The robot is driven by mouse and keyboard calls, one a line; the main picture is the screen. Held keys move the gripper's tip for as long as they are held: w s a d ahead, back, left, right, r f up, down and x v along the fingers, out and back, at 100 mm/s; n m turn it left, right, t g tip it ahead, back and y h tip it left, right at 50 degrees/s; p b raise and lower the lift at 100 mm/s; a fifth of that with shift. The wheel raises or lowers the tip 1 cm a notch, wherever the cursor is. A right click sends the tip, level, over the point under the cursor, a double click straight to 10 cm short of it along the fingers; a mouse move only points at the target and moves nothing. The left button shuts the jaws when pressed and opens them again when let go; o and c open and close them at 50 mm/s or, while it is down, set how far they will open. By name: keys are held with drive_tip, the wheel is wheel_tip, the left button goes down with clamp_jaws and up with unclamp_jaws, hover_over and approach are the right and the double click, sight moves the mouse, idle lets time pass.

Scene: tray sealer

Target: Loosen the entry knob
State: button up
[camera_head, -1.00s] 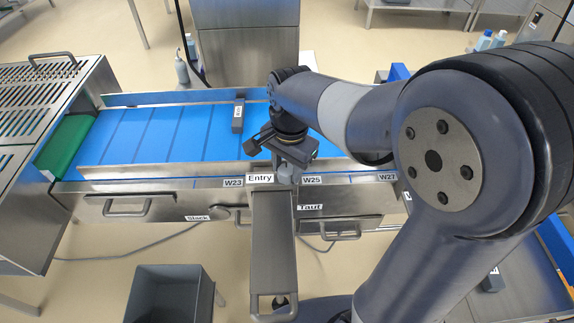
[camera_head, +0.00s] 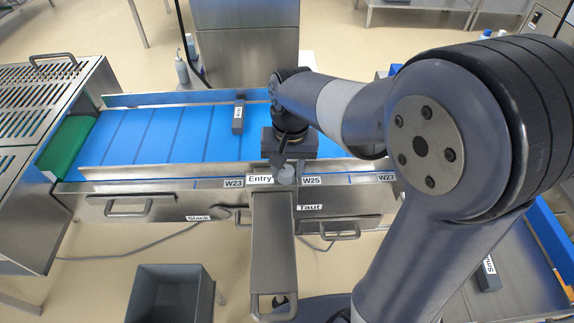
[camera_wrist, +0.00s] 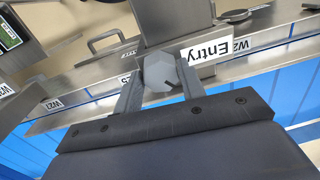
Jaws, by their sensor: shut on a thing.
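The entry knob (camera_wrist: 161,70) is a small grey faceted knob beside the "Entry" label (camera_wrist: 208,50) on the steel front rail. In the wrist view, my gripper (camera_wrist: 158,82) has one finger on each side of it and is shut on it. In the head view, the knob (camera_head: 286,174) shows just below my gripper (camera_head: 287,163), between the "Entry" and "W25" labels. The finger contact is partly hidden in the head view.
A blue belt (camera_head: 160,140) with dark cross lines lies behind the rail (camera_head: 130,186). "Slack" (camera_head: 198,218) and "Taut" (camera_head: 309,207) labels sit on the front below. A long steel arm-like cover (camera_head: 273,240) extends forward under the knob. A grey bin (camera_head: 165,295) stands on the floor.

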sight(288, 168)
drive_tip(key=n, duration=0.5)
drive_tip(key=shift+n, duration=0.3)
drive_tip(key=shift+n+p, duration=0.35)
drive_tip(key=shift+n, duration=1.85)
drive_tip(key=o, duration=1)
drive_tip(key=shift+r, duration=0.1)
wheel_tip(288, 168, up, 11)
drive_tip(key=shift+w+d+b, duration=0.15)
drive_tip(key=shift+w+b, duration=0.1)
drive_tip(key=shift+b, duration=0.1)
drive_tip(key=shift+f, duration=0.2)
